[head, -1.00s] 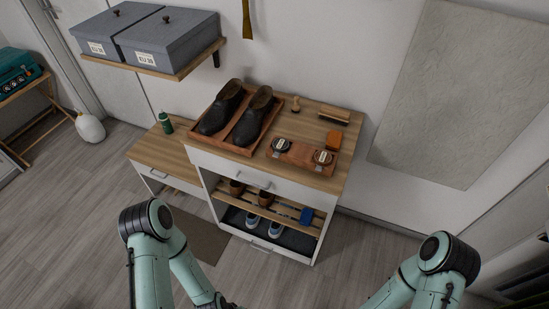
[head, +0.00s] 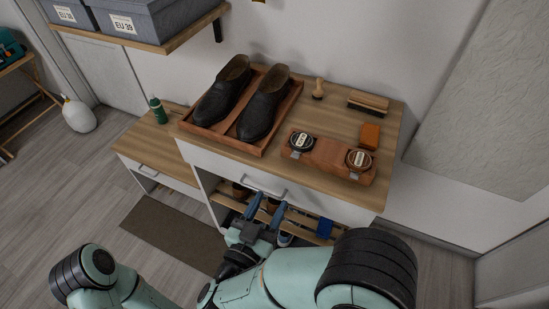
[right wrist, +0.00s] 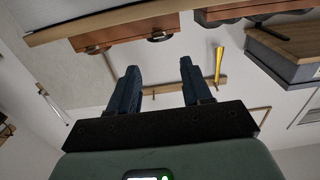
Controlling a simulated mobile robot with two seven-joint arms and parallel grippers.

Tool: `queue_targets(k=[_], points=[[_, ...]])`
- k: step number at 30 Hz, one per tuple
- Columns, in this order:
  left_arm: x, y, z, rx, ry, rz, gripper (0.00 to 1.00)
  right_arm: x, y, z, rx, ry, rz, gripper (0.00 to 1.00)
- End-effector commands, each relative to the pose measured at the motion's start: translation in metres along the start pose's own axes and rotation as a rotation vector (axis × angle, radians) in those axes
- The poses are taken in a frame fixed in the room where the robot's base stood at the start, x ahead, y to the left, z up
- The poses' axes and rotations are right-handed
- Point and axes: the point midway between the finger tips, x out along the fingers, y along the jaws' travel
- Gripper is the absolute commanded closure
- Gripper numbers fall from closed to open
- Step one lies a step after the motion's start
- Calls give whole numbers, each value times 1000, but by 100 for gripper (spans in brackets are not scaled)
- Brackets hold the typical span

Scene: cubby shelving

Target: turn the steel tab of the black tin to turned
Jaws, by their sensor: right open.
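The black tin (head: 301,142) sits at the left end of a reddish-brown wooden block (head: 329,154) on top of the cabinet. Its small steel tab (head: 295,155) shows at the tin's front edge. A brown tin (head: 359,160) sits at the block's right end. My right gripper (head: 268,206) is open and empty, in front of the cabinet below its top edge, apart from the tins. In the right wrist view, its two fingers (right wrist: 157,70) stand apart, with what looks like the black tin (right wrist: 161,37) beyond them. My left gripper is out of view.
A brush (head: 368,101), a small wooden-handled brush (head: 318,88) and an orange block (head: 370,135) lie behind. The drawer handle (head: 264,187) juts out near my right gripper.

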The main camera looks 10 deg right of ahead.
Motion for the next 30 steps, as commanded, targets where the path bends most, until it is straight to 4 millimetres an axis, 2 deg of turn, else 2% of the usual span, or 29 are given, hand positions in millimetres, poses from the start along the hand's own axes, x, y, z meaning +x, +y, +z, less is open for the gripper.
queue_targets(k=[5,15,21,30], points=[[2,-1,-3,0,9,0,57,14,2,-3,3,5,11,51],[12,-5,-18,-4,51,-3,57,84,3,-2,3,4,11,51],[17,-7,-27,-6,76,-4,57,116,2,-2,3,4,9,51],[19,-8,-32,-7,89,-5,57,132,1,-3,1,4,5,51]])
